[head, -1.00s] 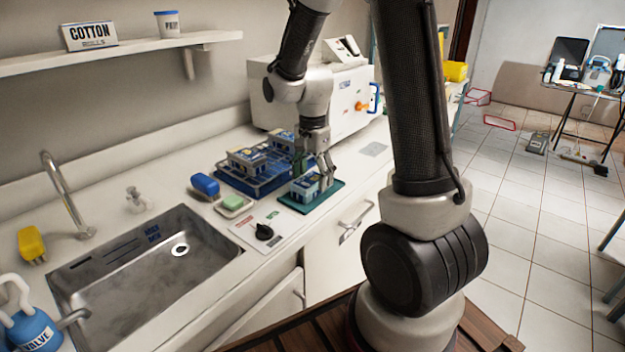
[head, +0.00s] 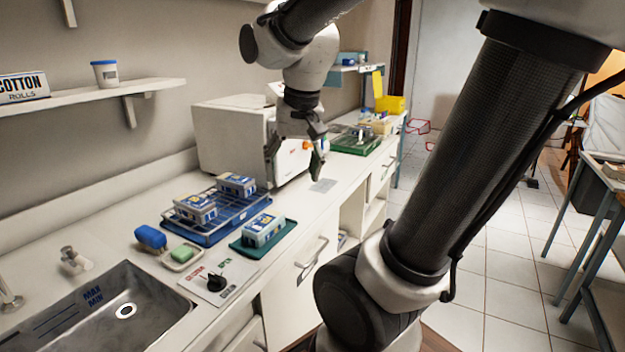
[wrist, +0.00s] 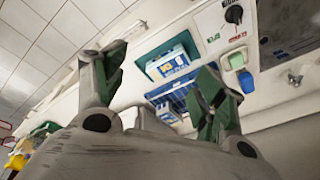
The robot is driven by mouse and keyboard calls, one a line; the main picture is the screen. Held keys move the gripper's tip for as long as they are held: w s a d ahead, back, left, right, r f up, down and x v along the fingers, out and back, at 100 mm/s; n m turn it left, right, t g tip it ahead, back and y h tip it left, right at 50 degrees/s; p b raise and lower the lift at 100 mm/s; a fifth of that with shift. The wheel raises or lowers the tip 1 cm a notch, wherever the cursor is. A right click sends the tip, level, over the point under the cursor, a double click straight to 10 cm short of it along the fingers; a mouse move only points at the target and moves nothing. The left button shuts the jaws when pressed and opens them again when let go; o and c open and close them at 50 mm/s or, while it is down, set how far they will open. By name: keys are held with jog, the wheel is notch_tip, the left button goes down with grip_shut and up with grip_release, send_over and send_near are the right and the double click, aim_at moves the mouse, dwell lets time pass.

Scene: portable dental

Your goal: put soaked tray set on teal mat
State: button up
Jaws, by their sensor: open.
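A tray set (head: 264,229), a small box with blue and white labelling, rests on the teal mat (head: 284,236) on the counter. Two similar tray sets, one (head: 196,207) nearer and one (head: 237,184) farther, sit on a blue wire rack (head: 214,225) just behind and left of the mat. My gripper (head: 295,165) is open and empty, raised above the counter beyond the mat, in front of the white machine. In the wrist view my open fingers (wrist: 160,85) frame the tray set on the mat (wrist: 168,62), with nothing between them.
A sink (head: 100,310) lies at the lower left. A blue sponge (head: 150,237), a green soap (head: 181,253) in a dish and a panel with a black knob (head: 215,283) stand near it. A white machine (head: 232,140) stands behind. A green tray (head: 357,140) lies farther along.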

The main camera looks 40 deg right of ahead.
jog(key=s+n+t, duration=0.1)
jog(key=s+n, duration=0.4)
jog(key=s, duration=0.3)
jog(key=shift+d+t, duration=0.2)
jog(key=shift+t, duration=0.1)
jog(key=shift+c, duration=0.3)
dwell(0.9)
